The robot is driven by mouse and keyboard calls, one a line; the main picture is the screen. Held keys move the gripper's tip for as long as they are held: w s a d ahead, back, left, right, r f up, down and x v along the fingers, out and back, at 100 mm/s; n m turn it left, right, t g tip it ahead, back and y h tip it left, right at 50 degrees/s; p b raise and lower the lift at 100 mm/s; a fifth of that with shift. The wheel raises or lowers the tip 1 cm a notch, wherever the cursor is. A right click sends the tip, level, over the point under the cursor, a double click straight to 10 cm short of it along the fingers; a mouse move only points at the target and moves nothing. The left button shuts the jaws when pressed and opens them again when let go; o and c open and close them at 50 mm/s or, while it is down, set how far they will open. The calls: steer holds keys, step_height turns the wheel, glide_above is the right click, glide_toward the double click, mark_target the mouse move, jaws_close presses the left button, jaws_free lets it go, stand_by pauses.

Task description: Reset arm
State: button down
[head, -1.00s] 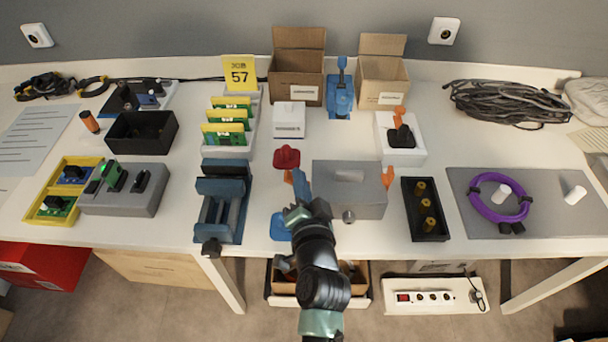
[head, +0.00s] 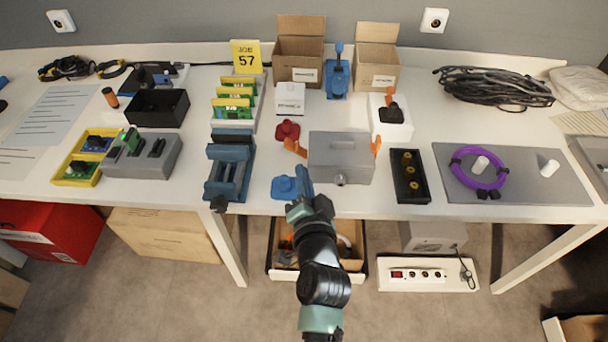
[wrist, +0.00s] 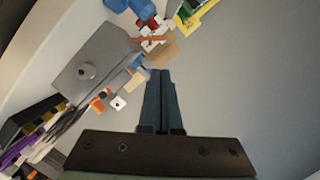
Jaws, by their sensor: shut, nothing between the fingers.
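My gripper (head: 304,182) shows in the head view over the front edge of the white workbench (head: 270,205). Its blue-grey fingers are together with nothing between them. In the wrist view the closed fingers (wrist: 160,98) point up the picture. A blue object (head: 287,187) lies just left of the fingertips in the head view. A grey box with orange side clips (head: 341,158) stands to the right behind them, and shows in the wrist view (wrist: 93,68) at upper left. A dark red knob-like object (head: 287,131) stands behind the gripper.
A blue vise-like fixture (head: 230,170) stands left of my gripper. A black tray with brass parts (head: 409,176) and a grey mat with a purple cable coil (head: 540,187) are to the right. An open box (head: 268,270) sits under the bench. Open cartons (head: 299,50) stand at the back.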

steer(key=shift+w+f, duration=0.15)
stand_by(0.3)
step_height(320, 180, up, 30)
steer(key=n+t, duration=0.5)
steer(key=s+d+r+n+t+h+p, duration=0.1)
steer(key=s+r+t, duration=0.1)
steer(key=s+r, duration=0.5)
steer(key=s+d+r+n+t+h, duration=0.15)
steer(key=s+r, duration=0.25)
steer(key=r, duration=0.6)
steer(key=s+r+t+p, duration=0.1)
steer(key=s+r+t, duration=0.3)
steer(key=r, duration=0.5)
step_height(320, 180, up, 11)
steer(key=g+p, duration=0.1)
steer(key=p, duration=1.1)
steer(key=shift+s+a, duration=0.15)
steer(key=shift+s, duration=0.1)
